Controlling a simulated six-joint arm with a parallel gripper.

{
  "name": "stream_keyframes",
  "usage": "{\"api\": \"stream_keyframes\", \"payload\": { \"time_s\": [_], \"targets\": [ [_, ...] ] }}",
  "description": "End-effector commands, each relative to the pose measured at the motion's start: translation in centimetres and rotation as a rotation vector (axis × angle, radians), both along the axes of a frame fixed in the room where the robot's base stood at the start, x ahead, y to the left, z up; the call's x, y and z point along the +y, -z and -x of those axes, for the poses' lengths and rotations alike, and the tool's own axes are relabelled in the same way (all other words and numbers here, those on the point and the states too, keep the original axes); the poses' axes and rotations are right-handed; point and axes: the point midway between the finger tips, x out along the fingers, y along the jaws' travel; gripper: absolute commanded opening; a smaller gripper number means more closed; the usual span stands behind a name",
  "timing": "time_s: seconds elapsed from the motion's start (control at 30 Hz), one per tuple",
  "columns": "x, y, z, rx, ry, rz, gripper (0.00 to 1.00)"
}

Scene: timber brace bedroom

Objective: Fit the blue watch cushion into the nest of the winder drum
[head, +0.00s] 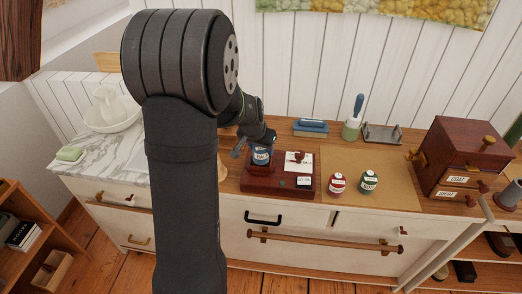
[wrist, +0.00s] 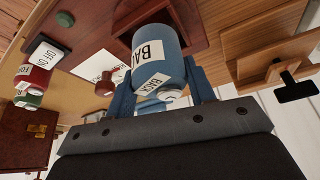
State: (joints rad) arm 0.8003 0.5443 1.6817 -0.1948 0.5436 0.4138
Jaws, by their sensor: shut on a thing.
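The blue watch cushion (head: 262,157), a small cylinder with white labels, is held in my gripper (head: 257,143). In the wrist view the cushion (wrist: 152,42) sits between the two blue fingers of my gripper (wrist: 160,88), which are shut on it. One label there starts with "BAC". The dark red winder (head: 259,186) stands on the wooden counter, directly below the cushion in the head view. In the wrist view the cushion's far end overlaps a dark red recess of the winder (wrist: 197,22). The drum's nest is hidden behind the cushion; I cannot tell whether they touch.
A red cushion (head: 338,182) and a green cushion (head: 369,181) stand right of the winder. A dark red drawer box (head: 450,150) is farther right. Behind are blue books (head: 311,126), a brush in a pot (head: 353,120) and a grey tray (head: 382,134).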

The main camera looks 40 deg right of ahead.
Motion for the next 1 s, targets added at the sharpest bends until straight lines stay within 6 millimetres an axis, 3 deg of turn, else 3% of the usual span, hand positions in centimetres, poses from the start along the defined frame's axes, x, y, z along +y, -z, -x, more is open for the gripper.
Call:
{"api": "stream_keyframes", "payload": {
  "time_s": [0.1, 0.47, 0.5, 0.6, 1.0],
  "targets": [
    [0.01, 1.46, 0.03, 0.001, 0.0, -0.002, 0.24],
    [-0.04, 1.79, 0.01, 0.0, 0.0, 0.001, 0.24],
    [-0.04, 1.76, 0.01, 0.0, 0.0, 0.001, 0.55],
    [-0.03, 1.75, 0.01, 0.0, 0.0, 0.001, 0.71],
    [0.12, 0.94, 0.09, -0.002, 0.0, 0.001, 0.71]
  ]
}}
